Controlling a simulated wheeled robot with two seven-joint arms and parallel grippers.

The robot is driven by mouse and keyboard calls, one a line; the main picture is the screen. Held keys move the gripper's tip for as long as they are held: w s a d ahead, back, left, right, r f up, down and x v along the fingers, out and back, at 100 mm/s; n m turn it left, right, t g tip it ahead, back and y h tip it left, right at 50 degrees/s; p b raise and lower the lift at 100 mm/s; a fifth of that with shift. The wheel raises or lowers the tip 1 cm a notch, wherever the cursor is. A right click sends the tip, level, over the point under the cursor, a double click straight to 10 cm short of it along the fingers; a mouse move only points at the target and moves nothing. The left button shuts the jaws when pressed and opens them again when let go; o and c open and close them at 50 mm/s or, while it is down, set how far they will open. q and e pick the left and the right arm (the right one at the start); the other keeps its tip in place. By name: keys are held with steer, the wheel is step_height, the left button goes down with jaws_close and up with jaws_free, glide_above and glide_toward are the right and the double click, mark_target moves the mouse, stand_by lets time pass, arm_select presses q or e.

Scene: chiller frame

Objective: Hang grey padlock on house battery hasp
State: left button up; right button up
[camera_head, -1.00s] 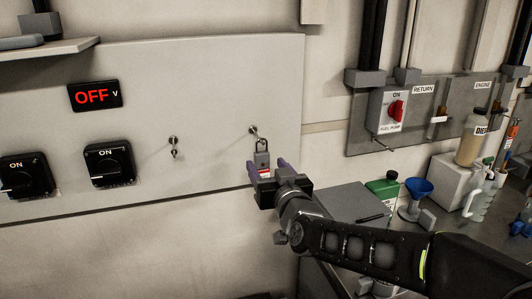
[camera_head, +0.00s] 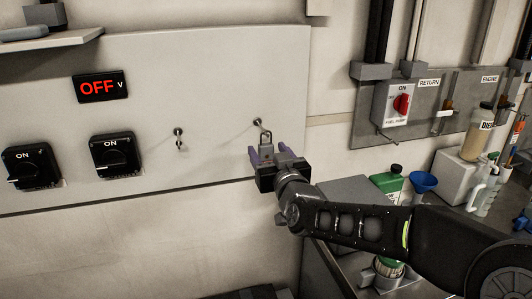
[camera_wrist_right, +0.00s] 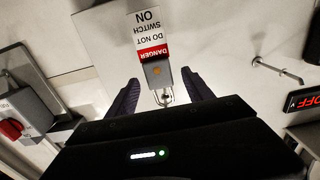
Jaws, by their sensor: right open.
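The grey padlock (camera_head: 266,140) is at the right-hand hasp (camera_head: 258,123) on the pale wall panel, its shackle up at the hasp's end. It appears to hang there, though the exact threading is too small to tell. In the wrist view the padlock (camera_wrist_right: 155,74) carries a red and white danger tag (camera_wrist_right: 150,32). My right gripper (camera_head: 268,154) is open, with its fingers on either side of the padlock. The wrist view shows gaps between the padlock and the right gripper's fingers (camera_wrist_right: 162,93). In the head view the gripper hides the tag. My left gripper is out of view.
A second hasp (camera_head: 179,137) with a small hanging piece is to the left. Two black switches (camera_head: 112,155) and an OFF display (camera_head: 100,86) are further left. A fuel pump switch (camera_head: 401,104), a green bottle (camera_head: 387,182) and a blue funnel (camera_head: 423,183) are to the right.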

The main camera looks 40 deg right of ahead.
steer(key=shift+w+d+r, duration=0.1)
steer(key=shift+w, duration=0.2)
steer(key=p+x, duration=0.1)
steer(key=x, duration=0.3)
steer(key=shift+w+d+p, duration=0.1)
steer(key=shift+w+p, duration=0.15)
steer(key=shift+p, duration=0.15)
jaws_close()
stand_by(0.7)
